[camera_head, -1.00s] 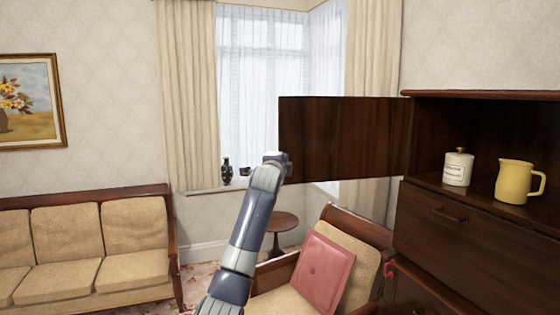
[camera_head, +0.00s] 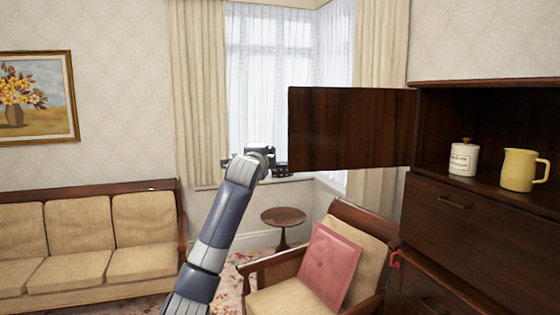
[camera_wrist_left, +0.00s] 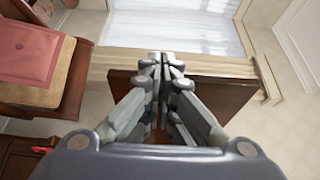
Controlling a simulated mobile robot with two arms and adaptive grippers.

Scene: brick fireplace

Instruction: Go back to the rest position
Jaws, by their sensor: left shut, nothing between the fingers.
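My left gripper (camera_head: 272,162) is in front of the window, just left of the open cabinet door's free edge. In the left wrist view its two fingers (camera_wrist_left: 166,62) are together with nothing held between them. The dark wooden door (camera_head: 350,128) stands swung out to the left from the cabinet's upper compartment. It also shows behind the fingers in the left wrist view (camera_wrist_left: 222,98). Whether the gripper touches the door cannot be told. My right gripper is not in view.
The open compartment holds a white lidded jar (camera_head: 463,158) and a yellow jug (camera_head: 520,170). Below are an armchair (camera_head: 375,225) with a pink cushion (camera_head: 330,265) and a small round table (camera_head: 283,216). A beige sofa (camera_head: 75,230) is at left.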

